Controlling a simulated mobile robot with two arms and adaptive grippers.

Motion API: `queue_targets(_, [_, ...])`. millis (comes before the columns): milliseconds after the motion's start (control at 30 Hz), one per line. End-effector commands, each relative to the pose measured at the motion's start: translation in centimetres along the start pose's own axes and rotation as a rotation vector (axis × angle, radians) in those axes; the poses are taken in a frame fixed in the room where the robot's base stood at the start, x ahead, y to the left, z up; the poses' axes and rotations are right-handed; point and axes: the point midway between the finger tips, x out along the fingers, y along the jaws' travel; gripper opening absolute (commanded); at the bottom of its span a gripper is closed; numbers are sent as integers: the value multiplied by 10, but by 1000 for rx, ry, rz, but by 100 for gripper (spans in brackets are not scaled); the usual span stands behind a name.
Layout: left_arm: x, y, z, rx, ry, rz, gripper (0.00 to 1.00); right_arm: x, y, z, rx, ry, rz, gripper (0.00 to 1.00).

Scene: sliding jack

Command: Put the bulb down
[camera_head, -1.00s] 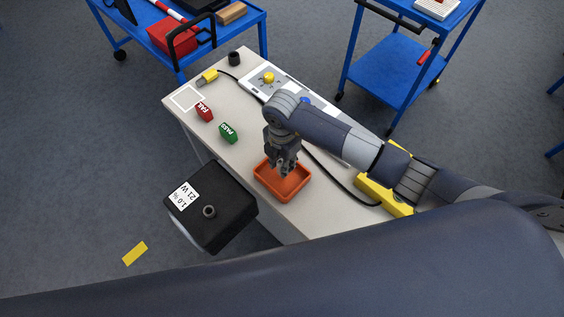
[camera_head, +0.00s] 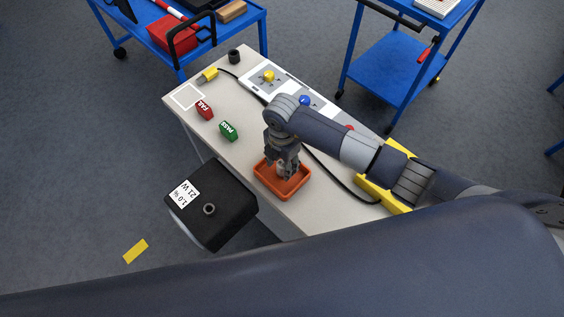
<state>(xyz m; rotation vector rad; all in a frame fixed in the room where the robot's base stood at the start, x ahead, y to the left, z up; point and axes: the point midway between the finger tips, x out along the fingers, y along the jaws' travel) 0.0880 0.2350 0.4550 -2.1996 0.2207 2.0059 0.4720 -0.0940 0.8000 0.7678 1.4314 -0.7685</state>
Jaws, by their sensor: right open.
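My right gripper (camera_head: 284,172) points down into the orange tray (camera_head: 297,192) on the light workbench. Its fingers are open, with the tips inside the tray's rim. A small pale shape, possibly the bulb, shows between and below the fingers. The fingers hide most of it, so I cannot tell whether it touches them or rests on the tray floor. My left gripper is not in view.
Green PASS block (camera_head: 229,131) and red FAIL block (camera_head: 204,109) stand left of the arm, near a white square outline (camera_head: 187,96). A panel with a yellow knob (camera_head: 268,76) lies behind; a black cable crosses the bench.

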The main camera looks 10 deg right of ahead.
Motion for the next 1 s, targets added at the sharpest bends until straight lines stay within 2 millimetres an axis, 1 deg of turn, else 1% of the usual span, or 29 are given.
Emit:
queue_targets(33, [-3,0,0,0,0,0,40,-5,0,0,0,0,1,46])
queue_targets(67, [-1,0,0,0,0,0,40,-6,1,0,-1,0,3,46])
queue_targets(167, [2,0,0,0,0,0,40,-21,1,1,0,-1,4,46])
queue_targets(400, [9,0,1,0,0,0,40,-73,2,0,-1,-1,6,46])
queue_targets(500, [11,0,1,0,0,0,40,-92,1,1,-2,-2,4,46])
queue_targets(600, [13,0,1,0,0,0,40,-107,1,1,1,0,4,46])
queue_targets(700, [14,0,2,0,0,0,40,-116,0,0,0,-1,2,46])
queue_targets(800, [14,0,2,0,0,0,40,-121,0,0,0,-1,0,46])
queue_targets(1000, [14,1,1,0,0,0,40,-122,0,0,0,0,-1,46])
